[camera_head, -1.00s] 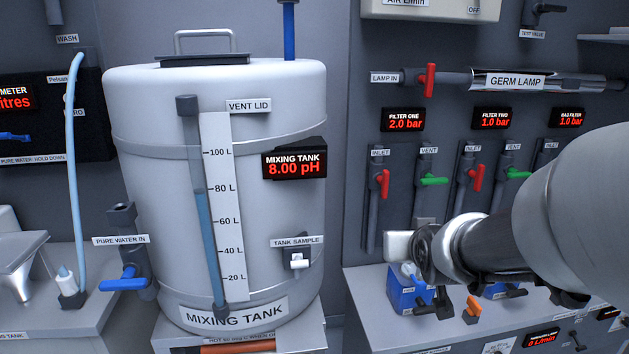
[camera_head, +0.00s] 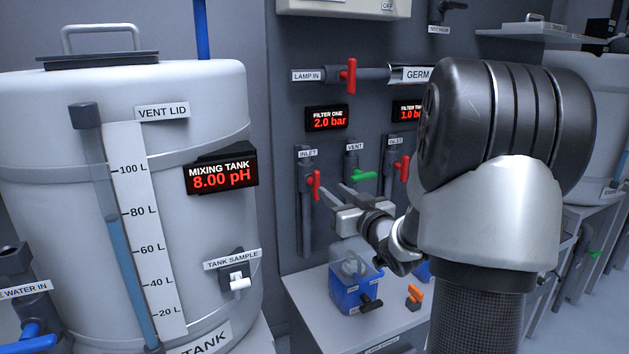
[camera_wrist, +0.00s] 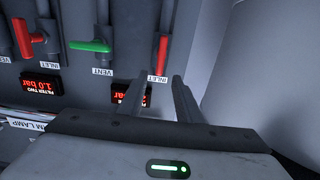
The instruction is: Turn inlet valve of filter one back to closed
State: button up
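The filter one inlet valve has a red handle (camera_head: 316,185) standing upright on its grey pipe, below the INLET label in the head view. The red handle also shows in the wrist view (camera_wrist: 162,54), beyond the fingertips and roughly in line with the gap between them. My gripper (camera_head: 333,193) is open, its two fingers pointing toward the panel just right of and slightly below this handle. In the wrist view the gripper (camera_wrist: 159,80) shows an empty gap. Contact with the handle cannot be made out. The filter one display (camera_head: 327,118) reads 2.0 bar.
The green vent handle (camera_head: 364,175) lies sideways close to the right of the inlet. The filter two red inlet handle (camera_head: 404,169) is further right. A blue container (camera_head: 350,296) stands on the bench below my gripper. The mixing tank (camera_head: 60,210) is at left.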

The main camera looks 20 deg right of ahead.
aim_at(318, 179)
jog(key=w, duration=1)
jog(key=shift+w+a, duration=0.15)
jog(key=shift+w, duration=0.2)
grip_shut()
